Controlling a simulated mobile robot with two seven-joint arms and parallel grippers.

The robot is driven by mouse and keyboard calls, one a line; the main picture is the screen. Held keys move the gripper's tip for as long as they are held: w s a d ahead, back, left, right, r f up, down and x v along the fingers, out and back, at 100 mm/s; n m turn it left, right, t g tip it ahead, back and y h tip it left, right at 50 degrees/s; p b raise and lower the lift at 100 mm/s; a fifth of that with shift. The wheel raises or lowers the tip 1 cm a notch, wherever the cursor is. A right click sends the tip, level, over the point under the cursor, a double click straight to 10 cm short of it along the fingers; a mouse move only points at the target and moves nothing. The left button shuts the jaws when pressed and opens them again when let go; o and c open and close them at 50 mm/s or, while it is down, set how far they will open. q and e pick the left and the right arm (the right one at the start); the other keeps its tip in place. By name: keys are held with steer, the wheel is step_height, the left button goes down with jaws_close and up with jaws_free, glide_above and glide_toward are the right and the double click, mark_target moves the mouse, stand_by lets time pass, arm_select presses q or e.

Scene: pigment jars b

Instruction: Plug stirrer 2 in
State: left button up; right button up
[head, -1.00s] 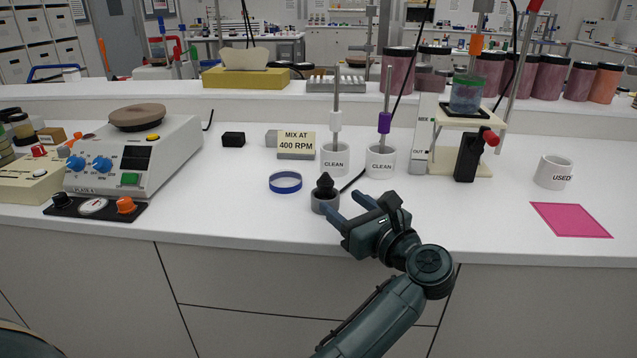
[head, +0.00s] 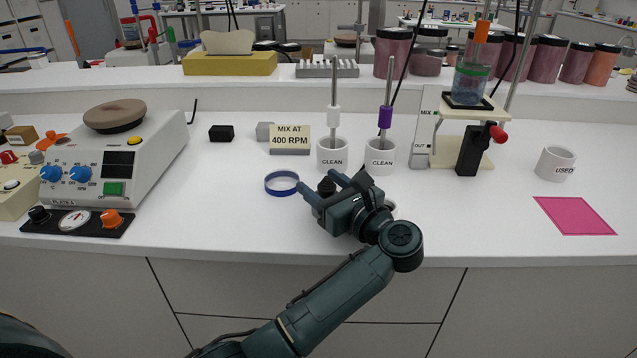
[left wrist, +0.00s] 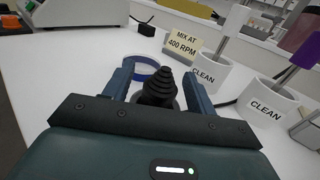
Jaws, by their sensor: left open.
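A black ribbed plug (head: 326,186) stands upright near the front of the white bench; its grey round base shows only partly. My left gripper (head: 317,183) is open, with a finger on each side of the plug. The left wrist view shows the plug (left wrist: 158,87) between the two blue-grey fingers, with a visible gap on each side. A dark cable (left wrist: 226,103) shows to its right. An overhead stirrer stand (head: 462,150) with a black block and red knob is at the right. I cannot tell which device is stirrer 2. My right gripper is not in view.
A blue ring (head: 282,183) lies just left of the plug. Two white CLEAN cups (head: 332,156) with rods stand behind, by a "MIX AT 400 RPM" sign (head: 290,137). A plate stirrer (head: 122,160) is at left, a USED cup (head: 556,164) at right.

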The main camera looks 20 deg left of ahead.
arm_select(q)
steer(key=shift+w+a, duration=0.15)
steer(key=shift+a, duration=0.1)
steer(key=shift+d, duration=0.1)
steer(key=shift+c, duration=0.4)
